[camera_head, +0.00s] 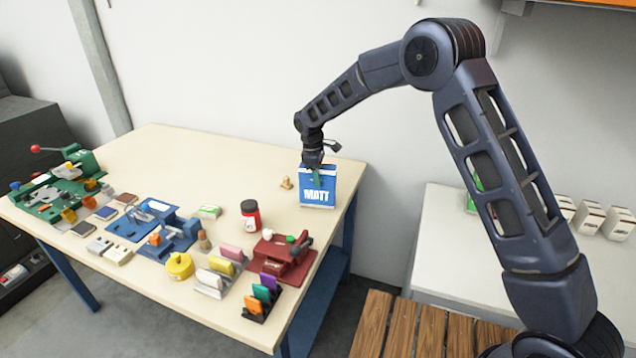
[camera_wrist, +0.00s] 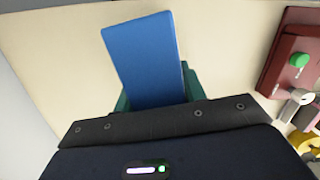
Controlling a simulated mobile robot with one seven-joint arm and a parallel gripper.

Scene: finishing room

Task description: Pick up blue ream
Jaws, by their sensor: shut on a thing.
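The blue ream (camera_head: 318,187) is a blue pack with white "MATT" lettering on its front and a white band at its lower edge. It is upright at the right end of the table in the head view. My gripper (camera_head: 318,174) is at its upper part, coming from above, and is shut on it. In the wrist view the blue ream (camera_wrist: 142,55) shows as a plain blue face between the green fingers of my gripper (camera_wrist: 155,95). Whether its base touches the table cannot be told.
The cream table (camera_head: 165,150) is clear behind and left of the ream, apart from a small tan piece (camera_head: 286,183). A red jar (camera_head: 250,215), a red device (camera_head: 281,258) and blue tools (camera_head: 155,225) stand nearer the front. A white side table (camera_head: 430,235) is right.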

